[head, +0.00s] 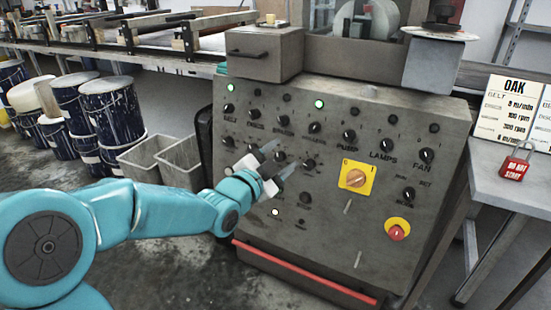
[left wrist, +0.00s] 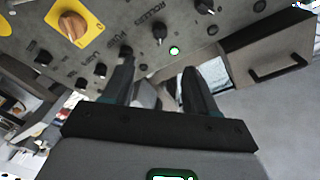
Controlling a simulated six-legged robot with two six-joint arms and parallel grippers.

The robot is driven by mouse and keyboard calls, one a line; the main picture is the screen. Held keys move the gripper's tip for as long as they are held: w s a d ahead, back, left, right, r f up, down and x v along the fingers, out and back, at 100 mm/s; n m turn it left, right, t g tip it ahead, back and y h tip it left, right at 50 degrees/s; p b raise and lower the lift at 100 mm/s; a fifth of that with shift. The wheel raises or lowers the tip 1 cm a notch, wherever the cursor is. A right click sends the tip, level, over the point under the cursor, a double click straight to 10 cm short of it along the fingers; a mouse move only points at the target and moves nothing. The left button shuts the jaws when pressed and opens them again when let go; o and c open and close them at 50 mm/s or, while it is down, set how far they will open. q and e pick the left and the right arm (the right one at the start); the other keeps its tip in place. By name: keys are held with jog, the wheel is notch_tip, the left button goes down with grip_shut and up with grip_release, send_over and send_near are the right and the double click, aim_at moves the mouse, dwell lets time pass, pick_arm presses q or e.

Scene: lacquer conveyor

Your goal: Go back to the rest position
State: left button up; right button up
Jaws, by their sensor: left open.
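My left arm comes in from the left, and its gripper (head: 279,158) is in front of the grey control panel (head: 330,215). The two fingers are apart with nothing between them. I cannot tell whether the fingertips touch the panel or its knobs. In the left wrist view the open fingers (left wrist: 158,65) point at the panel, with black knobs and a lit green lamp (left wrist: 174,51) beyond them. My right gripper is in neither view.
The panel carries black knobs, an orange rotary switch (head: 356,178) on a yellow plate and a red button (head: 398,230). A red padlock (head: 514,166) lies on the right table. Grey bins (head: 150,160) and paint-stained drums (head: 85,110) stand left. A conveyor runs behind.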

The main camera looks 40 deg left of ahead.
pick_arm(q)
jog(key=shift+s+d, duration=0.15)
jog(key=shift+s, duration=0.75)
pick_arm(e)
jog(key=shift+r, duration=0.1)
